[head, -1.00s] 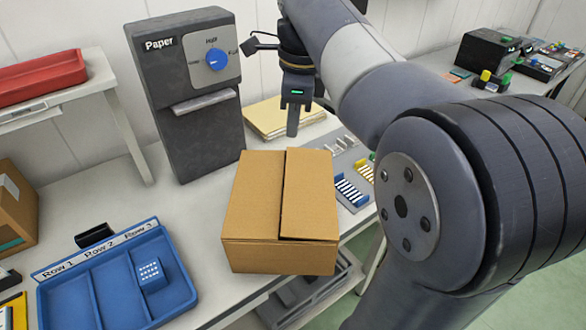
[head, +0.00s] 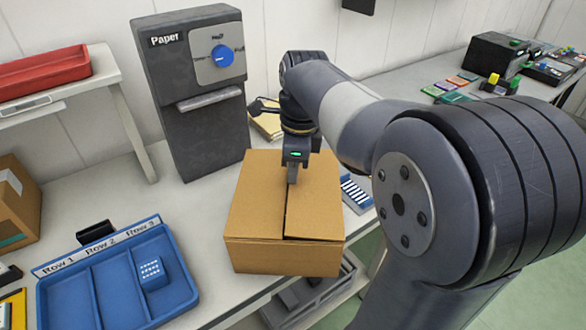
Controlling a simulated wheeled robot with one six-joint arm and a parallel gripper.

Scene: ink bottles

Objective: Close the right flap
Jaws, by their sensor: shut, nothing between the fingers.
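The brown cardboard box (head: 258,259) stands at the front edge of the table in the head view. Its left flap (head: 258,200) lies flat across the top. Its right flap (head: 318,205) also lies down over the right half, with a dark line along the middle seam and its front edge. My gripper (head: 292,178) is shut and empty, pointing down, with its tip at the right flap near the seam. The tip seems to touch the flap, but I cannot be sure. My gripper and arm hide the back part of the right flap.
A grey paper dispenser (head: 192,130) with a blue knob stands behind the box. A blue row tray (head: 75,310) holding a blue block (head: 151,272) lies to the left. A blue-and-white striped piece (head: 356,194) lies close to the box's right side.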

